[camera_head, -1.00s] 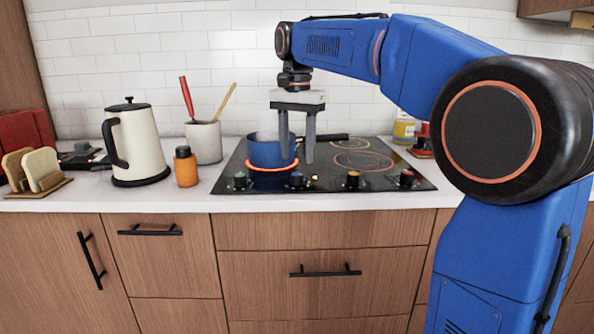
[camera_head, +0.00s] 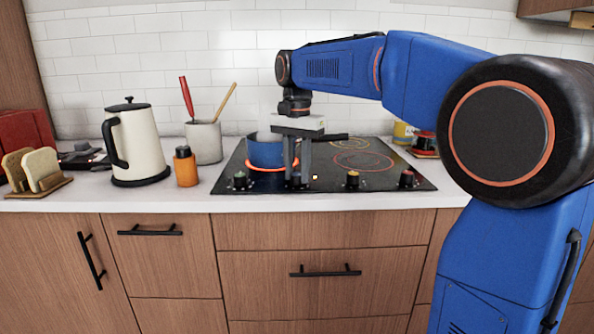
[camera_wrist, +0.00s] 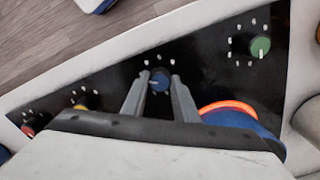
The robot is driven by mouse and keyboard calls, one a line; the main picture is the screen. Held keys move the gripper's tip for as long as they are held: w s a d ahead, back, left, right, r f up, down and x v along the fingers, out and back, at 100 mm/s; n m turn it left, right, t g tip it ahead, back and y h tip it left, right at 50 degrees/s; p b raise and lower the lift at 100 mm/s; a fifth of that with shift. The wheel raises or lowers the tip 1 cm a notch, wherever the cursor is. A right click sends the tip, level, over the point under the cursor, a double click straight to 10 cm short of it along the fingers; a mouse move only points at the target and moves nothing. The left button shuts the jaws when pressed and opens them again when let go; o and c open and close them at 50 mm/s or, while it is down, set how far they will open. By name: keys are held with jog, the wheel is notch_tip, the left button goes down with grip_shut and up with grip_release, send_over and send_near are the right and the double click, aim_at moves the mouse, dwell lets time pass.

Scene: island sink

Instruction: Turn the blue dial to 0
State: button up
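The blue dial (camera_wrist: 160,82) is on the black cooktop's front strip, between the green and yellow dials. In the wrist view it sits between the two fingertips of my gripper (camera_wrist: 158,80), with some room visible around it. In the head view my gripper (camera_head: 297,182) points straight down at the dial, and its fingers largely hide it. The fingers are apart, one on each side of the dial. I cannot tell whether either finger touches it. Small white marks ring the dial; their numbers are too small to read.
A blue pot (camera_head: 265,152) sits on a glowing orange burner just behind my fingers. The green dial (camera_head: 240,178) is to the left; the yellow dial (camera_head: 352,178) and red dial (camera_head: 406,178) are to the right. An orange bottle (camera_head: 185,168) stands left of the cooktop (camera_head: 330,182).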

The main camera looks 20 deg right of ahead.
jog(key=shift+n, duration=0.4)
jog(key=n, duration=0.5)
jog(key=shift+n, duration=0.4)
jog(key=n, duration=1.2)
jog(key=shift+n, duration=2.6)
jog(key=o, duration=1.1)
jog(key=shift+r, duration=0.15)
